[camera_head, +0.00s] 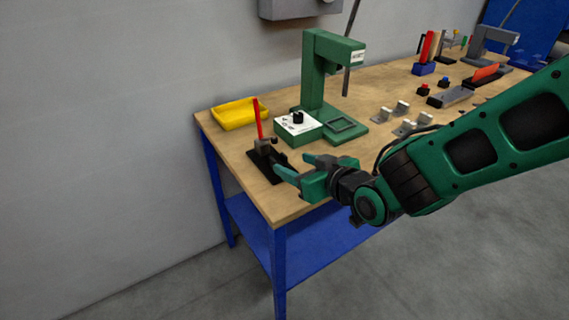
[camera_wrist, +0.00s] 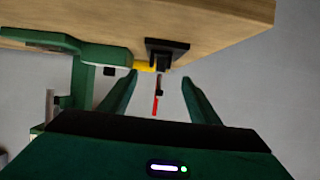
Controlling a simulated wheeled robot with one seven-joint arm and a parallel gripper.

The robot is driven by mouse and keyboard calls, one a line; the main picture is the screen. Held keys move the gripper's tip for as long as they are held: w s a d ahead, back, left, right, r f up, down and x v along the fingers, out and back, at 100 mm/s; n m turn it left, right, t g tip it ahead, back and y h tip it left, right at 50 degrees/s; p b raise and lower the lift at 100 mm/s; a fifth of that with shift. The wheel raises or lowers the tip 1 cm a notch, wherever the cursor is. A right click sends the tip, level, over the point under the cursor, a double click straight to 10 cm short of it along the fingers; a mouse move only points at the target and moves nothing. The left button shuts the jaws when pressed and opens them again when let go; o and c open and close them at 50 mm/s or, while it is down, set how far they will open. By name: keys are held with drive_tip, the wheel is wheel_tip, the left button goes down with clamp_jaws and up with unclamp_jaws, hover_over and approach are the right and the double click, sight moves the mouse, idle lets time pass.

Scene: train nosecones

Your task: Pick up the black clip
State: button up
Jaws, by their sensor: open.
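A black fixture with an upright red handle (camera_head: 259,120) and a flat black base (camera_head: 254,156) stands near the front left of the bench. Dark parts sit on the base, but I cannot tell for sure which is the black clip. My gripper (camera_head: 296,167) is open and empty, just to the right of the fixture, with its fingers pointing towards it. In the wrist view the black base (camera_wrist: 178,45) and red handle (camera_wrist: 154,106) appear between and beyond the fingertips (camera_wrist: 160,77), apart from them.
A green press-like stand (camera_head: 312,75) and a pale control box with a black knob (camera_head: 283,129) stand behind the fixture. A yellow tray (camera_head: 240,115) is at the back left. Small metal blocks (camera_head: 401,107) lie right. The wooden bench top (camera_head: 228,150) is bare near its left edge.

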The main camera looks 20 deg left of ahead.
sight(279, 157)
drive_tip(key=shift+x, duration=4.75)
drive_tip(key=shift+d, duration=0.1)
drive_tip(key=shift+c, duration=0.7)
drive_tip(key=c, duration=1.1)
drive_tip(key=shift+o, duration=0.2)
